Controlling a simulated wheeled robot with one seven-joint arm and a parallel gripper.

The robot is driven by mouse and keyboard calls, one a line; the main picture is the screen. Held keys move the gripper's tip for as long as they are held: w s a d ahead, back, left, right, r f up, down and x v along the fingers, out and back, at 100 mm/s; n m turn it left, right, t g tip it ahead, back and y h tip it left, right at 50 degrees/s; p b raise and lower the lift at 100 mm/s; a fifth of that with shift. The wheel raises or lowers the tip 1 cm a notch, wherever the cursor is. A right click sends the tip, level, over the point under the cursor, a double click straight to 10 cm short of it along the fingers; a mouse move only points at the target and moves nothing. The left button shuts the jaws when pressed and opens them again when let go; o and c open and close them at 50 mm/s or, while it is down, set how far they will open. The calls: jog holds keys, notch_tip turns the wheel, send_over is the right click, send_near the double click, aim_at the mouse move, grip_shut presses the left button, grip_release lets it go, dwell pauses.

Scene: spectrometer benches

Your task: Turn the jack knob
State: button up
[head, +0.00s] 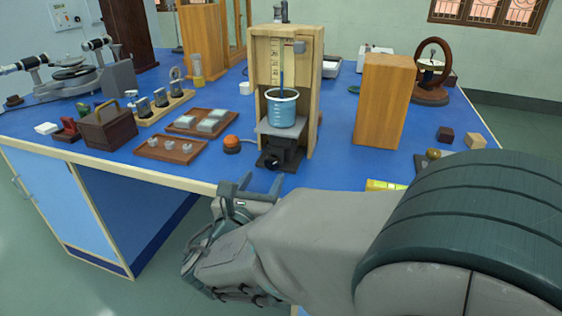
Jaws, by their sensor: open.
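The jack (283,150) is a small dark stand with a grey top plate, inside an open wooden case (312,100) on the blue bench. Its black round knob (271,163) faces the front edge. A beaker of blue liquid (282,110) stands on the jack's plate, with a thin dark rod reaching down into it. My gripper (250,183) is open and empty, in front of and below the knob, near the bench's front edge. It looks apart from the knob. My arm enters from the lower right.
An orange-domed button (231,141) sits left of the case. Wooden trays (170,149) with small pieces lie further left. A tall wooden block (384,100) stands to the right. A yellow object (383,185) lies near the front edge, partly behind my arm.

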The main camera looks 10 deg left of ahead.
aim_at(271, 165)
jog(key=shift+w+d+b, duration=0.2)
jog(key=shift+w+b, duration=0.15)
jog(key=shift+w, duration=1.95)
jog(key=c, duration=1)
jog(key=shift+f+m+b, duration=0.15)
jog(key=shift+m+b, duration=0.15)
jog(key=shift+b, duration=0.1)
jog(key=shift+m+b, duration=0.35)
jog(key=shift+m, duration=0.15)
jog(key=o, duration=1)
jog(key=s+a+p, duration=0.1)
jog(key=s+p, duration=0.2)
jog(key=s, duration=1.1)
